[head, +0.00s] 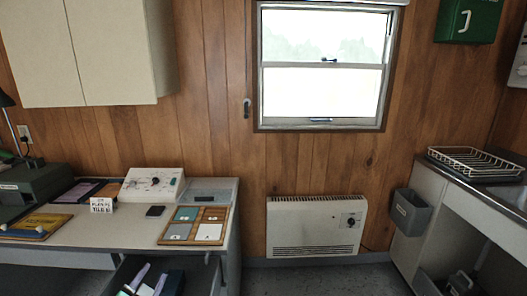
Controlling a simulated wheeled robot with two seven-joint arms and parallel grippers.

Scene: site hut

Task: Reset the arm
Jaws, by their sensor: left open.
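My right gripper is out of view.
A heater (315,226) stands under the window. A counter with a wire rack (475,162) is at right.

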